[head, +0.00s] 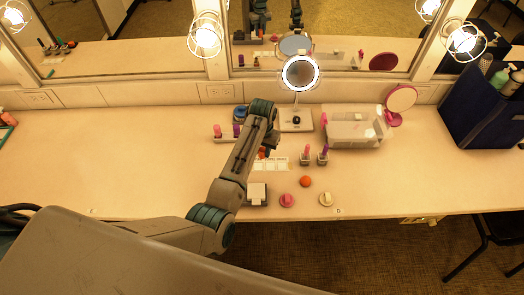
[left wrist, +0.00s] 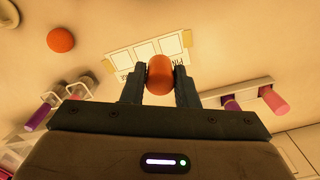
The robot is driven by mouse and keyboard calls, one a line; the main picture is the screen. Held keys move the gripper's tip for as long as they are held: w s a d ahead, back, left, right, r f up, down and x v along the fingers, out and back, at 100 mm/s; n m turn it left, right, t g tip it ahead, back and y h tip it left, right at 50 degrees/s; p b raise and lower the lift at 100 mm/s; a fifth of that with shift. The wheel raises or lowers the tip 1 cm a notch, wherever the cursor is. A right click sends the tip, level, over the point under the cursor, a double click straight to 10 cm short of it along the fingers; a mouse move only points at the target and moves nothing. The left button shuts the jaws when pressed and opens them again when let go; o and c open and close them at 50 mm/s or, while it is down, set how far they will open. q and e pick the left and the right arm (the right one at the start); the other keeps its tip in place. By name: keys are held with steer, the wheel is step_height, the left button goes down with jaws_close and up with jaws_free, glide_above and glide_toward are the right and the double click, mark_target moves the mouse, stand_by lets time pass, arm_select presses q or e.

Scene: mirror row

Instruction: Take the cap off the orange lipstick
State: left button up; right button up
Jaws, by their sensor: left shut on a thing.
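My left gripper (head: 264,150) reaches down to the counter near its middle. In the left wrist view the gripper (left wrist: 160,82) is shut on the orange lipstick (left wrist: 159,72), whose rounded orange part shows between the two fingers. In the head view only a bit of the orange lipstick (head: 262,154) shows beside the gripper. The fingers and palm hide the rest of it, so I cannot tell whether the cap and base are joined. A white card with pale squares (head: 279,163) lies on the counter close by. My right gripper is not in view.
Pink and purple lipsticks stand in a rack (head: 225,140) left of the gripper, and others in clear stands (head: 306,158) to its right. An orange ball (head: 305,181), a lit round mirror (head: 300,73) and a clear box (head: 352,131) are near.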

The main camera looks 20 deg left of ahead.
arm_select(q)
steer(key=shift+r, duration=1.85)
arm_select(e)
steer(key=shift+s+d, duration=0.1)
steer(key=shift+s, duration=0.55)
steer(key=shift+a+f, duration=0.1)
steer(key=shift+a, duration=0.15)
